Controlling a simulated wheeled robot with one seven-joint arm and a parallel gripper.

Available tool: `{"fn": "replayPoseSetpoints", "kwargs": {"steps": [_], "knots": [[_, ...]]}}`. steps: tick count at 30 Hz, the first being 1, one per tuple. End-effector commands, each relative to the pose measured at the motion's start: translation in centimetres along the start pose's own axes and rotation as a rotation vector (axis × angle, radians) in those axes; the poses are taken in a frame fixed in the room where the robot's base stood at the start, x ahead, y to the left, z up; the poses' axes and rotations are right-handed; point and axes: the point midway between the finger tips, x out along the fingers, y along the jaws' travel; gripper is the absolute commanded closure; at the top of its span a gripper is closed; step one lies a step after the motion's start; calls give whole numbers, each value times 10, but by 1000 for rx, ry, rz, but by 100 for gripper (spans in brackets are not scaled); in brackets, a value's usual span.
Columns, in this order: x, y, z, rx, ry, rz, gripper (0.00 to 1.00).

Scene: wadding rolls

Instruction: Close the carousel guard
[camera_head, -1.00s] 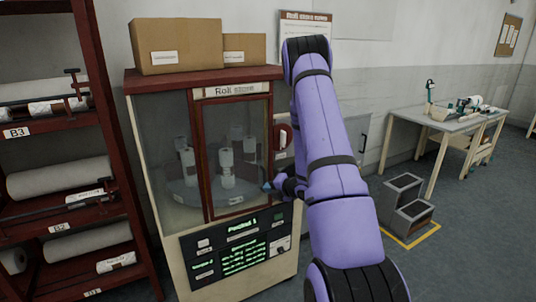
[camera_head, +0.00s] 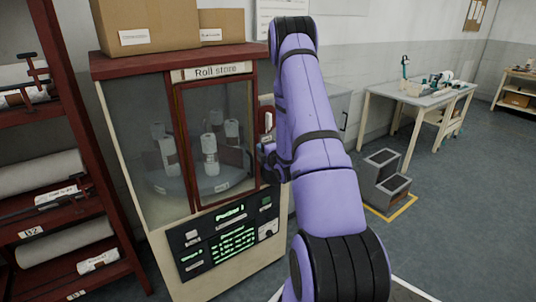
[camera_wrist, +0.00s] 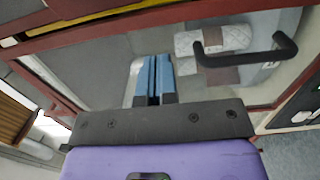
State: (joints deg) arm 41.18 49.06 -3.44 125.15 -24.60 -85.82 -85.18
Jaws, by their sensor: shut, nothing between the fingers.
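The carousel guard (camera_head: 177,140) is a red-framed clear door on the front of the roll store cabinet (camera_head: 126,70). White rolls (camera_head: 210,155) stand on the carousel behind it. I cannot tell whether the guard is fully flush. In the wrist view a clear pane (camera_wrist: 100,75) in a red frame fills the middle, with a black bar handle (camera_wrist: 285,48) at right. My gripper (camera_wrist: 153,58) has blue fingers, shut and empty, left of the handle and close to the pane; contact is unclear. In the head view my gripper (camera_head: 267,152) is small, by the guard's right edge, partly hidden by my arm.
A control panel (camera_head: 190,237) is below the guard. Cardboard boxes (camera_head: 145,22) sit on top. A red rack with rolls (camera_head: 50,238) stands at left. Grey steps (camera_head: 383,178) and a workbench (camera_head: 425,98) are at right, with clear floor (camera_head: 460,215) in front.

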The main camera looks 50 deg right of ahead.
Motion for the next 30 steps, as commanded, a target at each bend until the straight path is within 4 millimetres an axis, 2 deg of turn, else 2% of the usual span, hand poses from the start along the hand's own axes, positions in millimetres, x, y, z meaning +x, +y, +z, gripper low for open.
{"fn": "replayPoseSetpoints", "kwargs": {"steps": [3,9,15,26,30], "knots": [[22,0,0,0,0,2,100],[47,0,0,0,0,0,100],[57,0,0,0,0,-1,100],[59,0,0,-1,5,0,100],[75,0,1,-1,58,4,100]]}}
